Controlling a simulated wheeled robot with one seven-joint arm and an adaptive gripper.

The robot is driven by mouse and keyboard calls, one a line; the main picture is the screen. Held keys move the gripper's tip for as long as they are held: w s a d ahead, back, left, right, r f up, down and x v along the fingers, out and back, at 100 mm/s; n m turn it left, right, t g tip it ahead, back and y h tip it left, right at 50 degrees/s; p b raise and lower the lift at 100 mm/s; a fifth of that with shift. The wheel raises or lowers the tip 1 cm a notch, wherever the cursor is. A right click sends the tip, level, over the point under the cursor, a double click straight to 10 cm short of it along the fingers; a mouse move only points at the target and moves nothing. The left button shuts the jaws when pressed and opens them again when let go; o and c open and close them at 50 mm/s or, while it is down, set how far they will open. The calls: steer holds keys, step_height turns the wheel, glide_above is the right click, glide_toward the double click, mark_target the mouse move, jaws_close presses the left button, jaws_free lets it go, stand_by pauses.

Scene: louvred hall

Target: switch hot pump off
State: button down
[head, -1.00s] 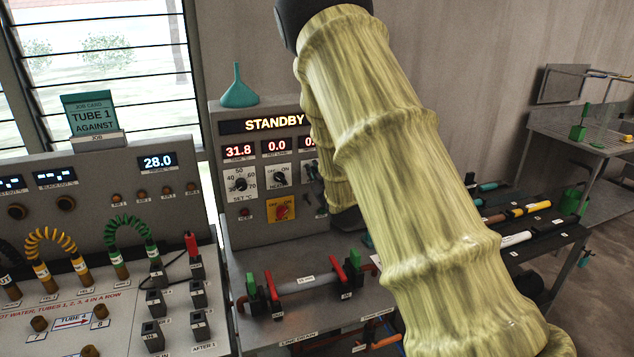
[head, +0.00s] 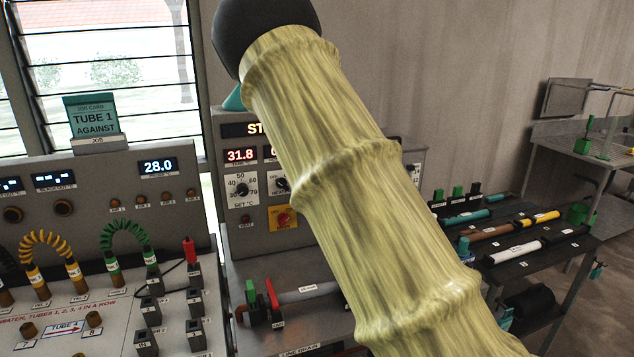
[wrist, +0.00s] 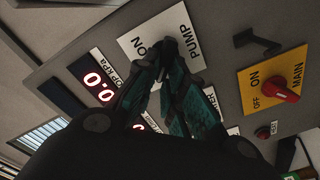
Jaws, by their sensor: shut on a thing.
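The white plate marked PUMP (wrist: 152,28), with the word ON readable, is on the grey panel in the wrist view. My gripper (wrist: 172,50) has its fingertips together at the middle of this plate, shut on the pump switch knob. The fingers hide the knob, so its setting cannot be read. In the head view my arm covers the pump switch and my gripper. The grey control cabinet (head: 242,239) shows there around the arm, its status display mostly covered.
The yellow MAIN switch plate (wrist: 255,80) with its red knob (wrist: 280,93) is right of my gripper. A dark lever (wrist: 258,42) sticks out above it. A red-lit display (wrist: 91,80) reads 0.0 at left. A tube rack (head: 510,232) stands to the right in the head view.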

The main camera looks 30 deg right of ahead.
steer(key=c, duration=1.5)
jaws_free()
steer(key=v, duration=1.2)
